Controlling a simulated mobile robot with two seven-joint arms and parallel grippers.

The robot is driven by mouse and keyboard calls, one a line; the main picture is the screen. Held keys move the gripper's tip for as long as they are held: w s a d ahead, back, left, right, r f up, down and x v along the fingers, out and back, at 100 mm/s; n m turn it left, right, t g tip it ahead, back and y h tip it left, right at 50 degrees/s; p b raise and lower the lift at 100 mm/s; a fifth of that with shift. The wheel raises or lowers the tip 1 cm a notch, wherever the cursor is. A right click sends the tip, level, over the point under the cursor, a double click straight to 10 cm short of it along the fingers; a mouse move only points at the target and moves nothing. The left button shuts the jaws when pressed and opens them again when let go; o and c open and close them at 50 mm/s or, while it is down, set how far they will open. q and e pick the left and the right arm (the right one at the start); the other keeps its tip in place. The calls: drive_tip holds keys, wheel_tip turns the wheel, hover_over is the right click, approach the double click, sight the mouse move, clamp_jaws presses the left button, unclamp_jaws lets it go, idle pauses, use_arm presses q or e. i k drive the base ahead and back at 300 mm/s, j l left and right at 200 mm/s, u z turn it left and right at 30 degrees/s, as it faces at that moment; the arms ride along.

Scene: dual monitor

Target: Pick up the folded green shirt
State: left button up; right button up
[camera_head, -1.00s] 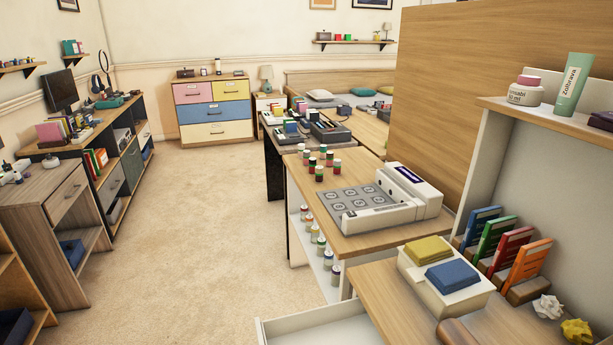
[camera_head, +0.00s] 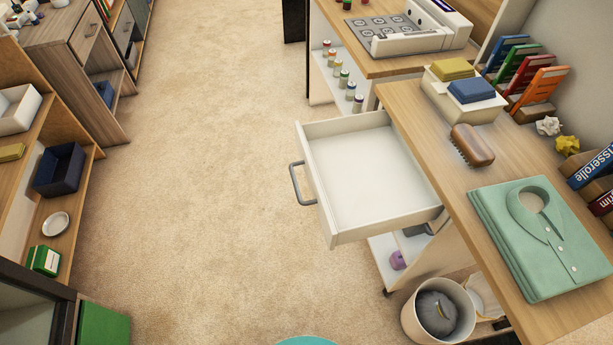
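The folded green shirt (camera_head: 528,240) lies flat on the wooden desk top at the right of the head view. Its collar is towards the back and its buttons face up. Nothing lies on it. Neither of my grippers shows in the view.
A wooden brush (camera_head: 472,146) and a white box with folded yellow and blue cloths (camera_head: 472,90) are behind the shirt. Crumpled paper balls (camera_head: 567,145) and books (camera_head: 592,168) sit to its right. An open, empty drawer (camera_head: 368,185) juts out left. A bin (camera_head: 438,312) stands below.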

sight(549, 252)
drive_tip(key=z, duration=1.85)
drive_tip(key=i+l+u, duration=0.15)
drive_tip(key=l+u, duration=0.15)
drive_tip(key=l, duration=0.2)
